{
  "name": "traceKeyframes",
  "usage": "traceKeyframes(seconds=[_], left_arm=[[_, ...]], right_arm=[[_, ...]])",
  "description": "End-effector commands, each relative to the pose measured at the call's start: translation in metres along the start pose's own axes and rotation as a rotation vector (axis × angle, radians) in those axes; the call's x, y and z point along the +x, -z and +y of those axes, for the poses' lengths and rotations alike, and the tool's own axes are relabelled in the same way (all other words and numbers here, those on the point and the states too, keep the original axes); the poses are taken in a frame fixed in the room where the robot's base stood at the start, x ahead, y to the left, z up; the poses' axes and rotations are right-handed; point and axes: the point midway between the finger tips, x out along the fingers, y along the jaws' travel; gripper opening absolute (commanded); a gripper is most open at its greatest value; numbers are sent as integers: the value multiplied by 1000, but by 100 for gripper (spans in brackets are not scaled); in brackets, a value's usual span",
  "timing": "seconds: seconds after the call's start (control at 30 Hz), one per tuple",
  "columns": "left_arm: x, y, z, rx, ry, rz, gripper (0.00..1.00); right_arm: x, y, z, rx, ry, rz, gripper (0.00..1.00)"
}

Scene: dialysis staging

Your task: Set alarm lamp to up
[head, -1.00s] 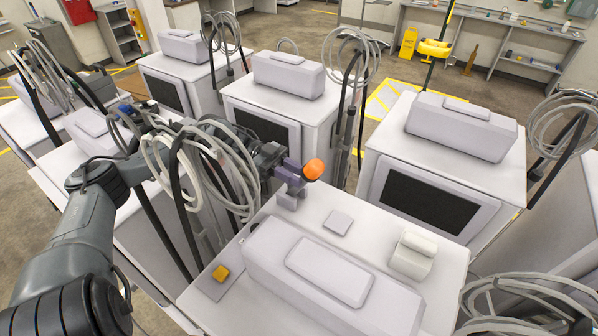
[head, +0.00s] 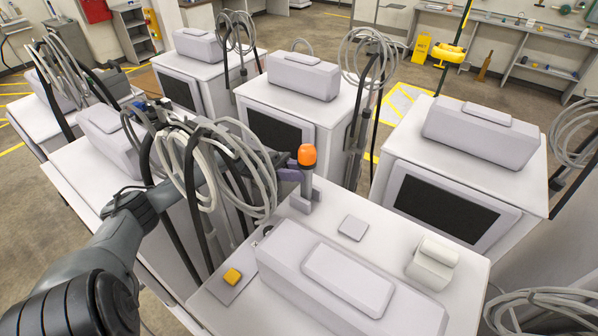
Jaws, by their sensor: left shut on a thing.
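The alarm lamp has an orange cap (head: 307,155) on a grey stem (head: 307,182). It stands about upright at the back left corner of the nearest white machine (head: 325,212). The lamp's foot is partly hidden by the gripper. My right gripper is not in view.
Grey tubing coils (head: 262,178) hang close around my left arm. The machine top also carries a yellow button (head: 232,276), a flat grey square (head: 353,228), a white roll holder (head: 432,262) and a long raised housing (head: 348,280). Other white machines stand behind.

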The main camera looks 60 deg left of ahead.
Motion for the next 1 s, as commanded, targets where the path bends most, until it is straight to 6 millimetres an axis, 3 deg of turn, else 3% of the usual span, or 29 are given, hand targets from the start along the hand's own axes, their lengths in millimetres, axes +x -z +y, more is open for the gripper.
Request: traceKeyframes(seconds=[0.27, 0.3, 0.47, 1.0], left_arm=[[0, 1, 0, 1, -1, 3, 0], [0, 1, 0, 1, -1, 3, 30], [0, 1, 0, 1, 0, 2, 53], [2, 2, 0, 0, 0, -35, 53]], right_arm=[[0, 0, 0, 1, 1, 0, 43], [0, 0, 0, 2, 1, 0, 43], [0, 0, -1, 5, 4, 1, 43], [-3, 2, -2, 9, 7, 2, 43]])
